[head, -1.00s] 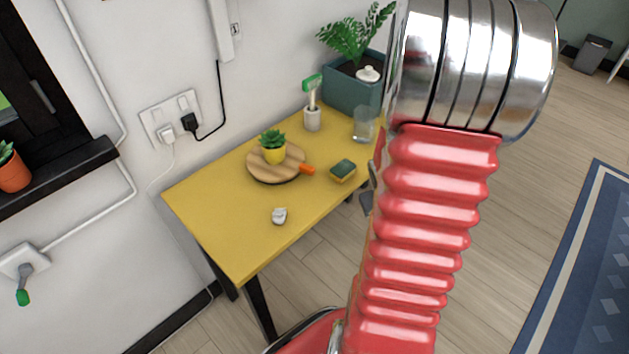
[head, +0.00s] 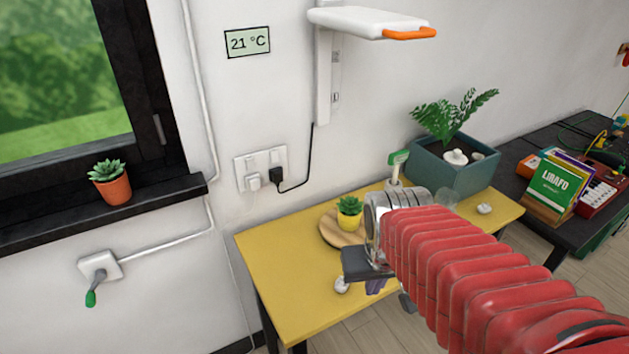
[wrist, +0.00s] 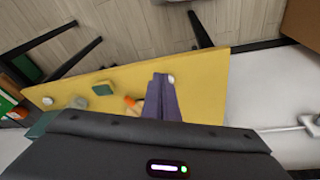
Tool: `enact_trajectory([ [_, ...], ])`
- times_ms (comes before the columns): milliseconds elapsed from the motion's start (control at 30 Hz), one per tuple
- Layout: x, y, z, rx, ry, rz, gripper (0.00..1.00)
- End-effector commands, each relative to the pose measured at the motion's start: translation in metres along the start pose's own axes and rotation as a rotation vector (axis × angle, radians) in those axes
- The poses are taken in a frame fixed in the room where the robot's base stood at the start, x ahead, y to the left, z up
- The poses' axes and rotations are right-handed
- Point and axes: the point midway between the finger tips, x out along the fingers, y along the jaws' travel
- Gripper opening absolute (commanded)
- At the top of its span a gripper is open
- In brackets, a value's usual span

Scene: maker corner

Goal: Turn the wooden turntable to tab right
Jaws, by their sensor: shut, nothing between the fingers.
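The round wooden turntable (head: 333,232) lies on the yellow table (head: 280,279), carrying a succulent in a yellow pot (head: 349,219). My arm covers its right part in the head view. Its orange tab (wrist: 131,103) shows in the wrist view, just left of my fingers; my gripper hides the disc there. My gripper (head: 376,288) is over the table's front part, on the near side of the turntable. In the wrist view its purple fingers (wrist: 164,77) are together and empty. I cannot tell their height above the table.
A small white object (head: 341,285) lies near the fingers and shows beyond their tips in the wrist view (wrist: 171,79). A sponge (wrist: 104,88) and a glass (wrist: 79,103) stand farther along. A planter (head: 455,170) stands behind. The table's left part is clear.

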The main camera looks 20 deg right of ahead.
Motion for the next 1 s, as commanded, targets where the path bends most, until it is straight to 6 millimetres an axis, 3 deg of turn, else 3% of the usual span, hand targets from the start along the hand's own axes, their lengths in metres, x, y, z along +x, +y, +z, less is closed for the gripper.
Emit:
enact_trajectory([
  [200, -0.045, -0.051, 0.007, -0.108, 0.106, -0.083, 0.00],
  [400, -0.075, -0.084, 0.013, -0.204, 0.194, -0.141, 0.00],
  [567, -0.083, -0.092, 0.015, -0.233, 0.218, -0.157, 0.00],
  [1000, -0.083, -0.092, 0.015, -0.233, 0.219, -0.157, 0.00],
])
